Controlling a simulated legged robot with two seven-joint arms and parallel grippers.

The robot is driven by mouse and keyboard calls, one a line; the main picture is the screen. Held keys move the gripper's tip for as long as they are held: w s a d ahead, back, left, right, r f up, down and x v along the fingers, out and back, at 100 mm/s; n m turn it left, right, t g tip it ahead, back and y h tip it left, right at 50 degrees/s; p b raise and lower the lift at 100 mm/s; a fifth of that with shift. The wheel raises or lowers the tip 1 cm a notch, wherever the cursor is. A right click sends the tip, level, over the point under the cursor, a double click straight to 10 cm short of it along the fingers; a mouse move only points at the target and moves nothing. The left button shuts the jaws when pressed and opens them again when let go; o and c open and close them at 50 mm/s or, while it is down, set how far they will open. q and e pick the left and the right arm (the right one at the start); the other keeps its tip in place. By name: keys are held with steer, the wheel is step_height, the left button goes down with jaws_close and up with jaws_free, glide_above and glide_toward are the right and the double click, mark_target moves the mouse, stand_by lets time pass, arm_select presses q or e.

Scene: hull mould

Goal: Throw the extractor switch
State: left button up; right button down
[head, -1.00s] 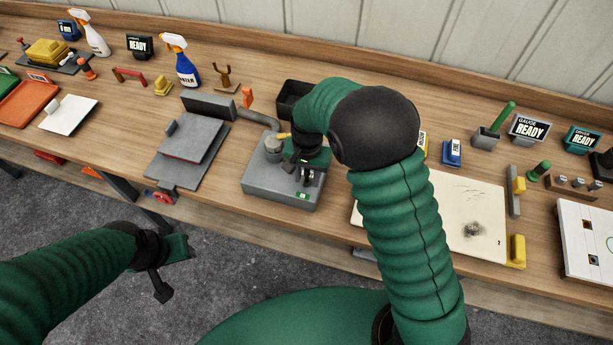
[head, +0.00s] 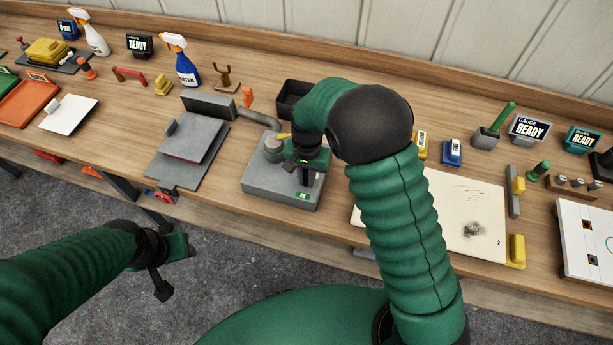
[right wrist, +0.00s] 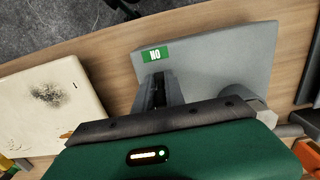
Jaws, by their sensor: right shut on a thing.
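The extractor (head: 262,183) is a grey box on the bench with a round fitting and a grey pipe on top. It also shows in the right wrist view (right wrist: 235,60). A green label (head: 303,196) sits near its front edge; in the right wrist view it reads ON upside down (right wrist: 155,54). My right gripper (head: 306,180) points down over the box, just behind the label. Its fingers (right wrist: 158,90) are shut on the extractor switch, which they hide. My left gripper (head: 162,287) hangs over the floor before the bench, its jaw opening unclear.
A dark open bin (head: 291,98) stands behind the extractor. A grey plate stack (head: 183,150) lies left of it, and a stained cream board (head: 472,215) lies right. Spray bottles (head: 181,62) and several small fixtures line the back of the bench.

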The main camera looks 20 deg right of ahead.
steer(key=shift+w+d+r+g+y+p, duration=0.2)
steer(key=shift+g+y+p, duration=0.1)
steer(key=shift+g+p, duration=0.15)
steer(key=shift+w+g+y+p, duration=0.1)
steer(key=shift+g+y+p, duration=0.2)
steer(key=shift+g+p, duration=0.1)
steer(key=shift+w+f+g+y, duration=0.15)
steer(key=shift+f+g+y, duration=0.15)
steer(key=shift+g, duration=0.15)
steer(key=shift+w+d+f+g+y, duration=0.15)
steer(key=shift+d+g+y, duration=0.1)
steer(key=shift+g+y, duration=0.2)
steer(key=shift+a+g, duration=0.1)
steer(key=shift+g, duration=0.15)
